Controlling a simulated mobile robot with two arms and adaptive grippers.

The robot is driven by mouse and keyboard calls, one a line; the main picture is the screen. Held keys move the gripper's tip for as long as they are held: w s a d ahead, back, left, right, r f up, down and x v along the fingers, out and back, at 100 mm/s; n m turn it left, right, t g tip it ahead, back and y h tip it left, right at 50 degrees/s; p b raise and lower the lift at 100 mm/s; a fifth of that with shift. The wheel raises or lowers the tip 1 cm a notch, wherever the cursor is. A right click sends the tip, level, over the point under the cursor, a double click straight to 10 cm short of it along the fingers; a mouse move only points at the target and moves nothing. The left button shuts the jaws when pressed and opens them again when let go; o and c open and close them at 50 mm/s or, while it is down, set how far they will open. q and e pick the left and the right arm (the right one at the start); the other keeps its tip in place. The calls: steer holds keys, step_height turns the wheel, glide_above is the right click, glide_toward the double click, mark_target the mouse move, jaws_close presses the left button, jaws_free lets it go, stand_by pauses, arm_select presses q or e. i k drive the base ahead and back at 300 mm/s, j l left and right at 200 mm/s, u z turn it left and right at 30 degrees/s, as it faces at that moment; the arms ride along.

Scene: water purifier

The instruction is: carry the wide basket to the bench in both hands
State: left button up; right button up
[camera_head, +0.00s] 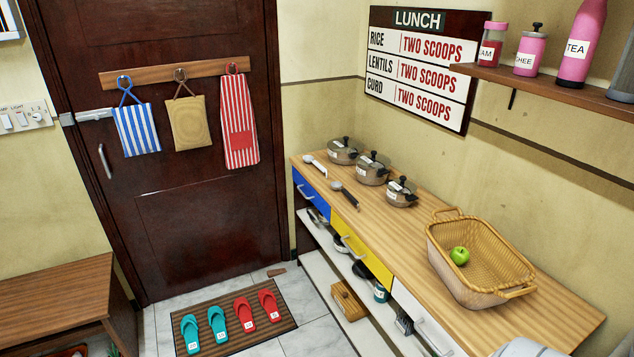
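The wide basket (448,250), woven and tan with a handle at each end, stands upright on the near part of the wooden counter (415,222). A green apple (459,256) lies inside it. A low brown wooden bench (55,295) stands at the lower left, partly cut off by the picture edge. Neither of my grippers shows. Grey parts at the lower right edge look like my own arms, but no fingers are visible and nothing touches the basket.
Several lidded pots (372,169) and ladles stand at the counter's far end. A doormat (190,309) with teal and red slippers (246,314) lies before the closed door (195,220). A shelf (560,88) with bottles juts out above the counter. The bench top is bare where visible.

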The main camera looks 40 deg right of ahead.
mark_target(34, 299)
steer(key=z, duration=1.6)
steer(key=i+j+z, duration=0.15)
steer(key=z, duration=0.25)
steer(key=i+j+z, duration=0.15)
steer(key=j+z, duration=0.25)
steer(key=i+j+z, duration=0.1)
steer(key=z, duration=0.3)
steer(key=j+z, duration=0.65)
steer(key=z, duration=0.2)
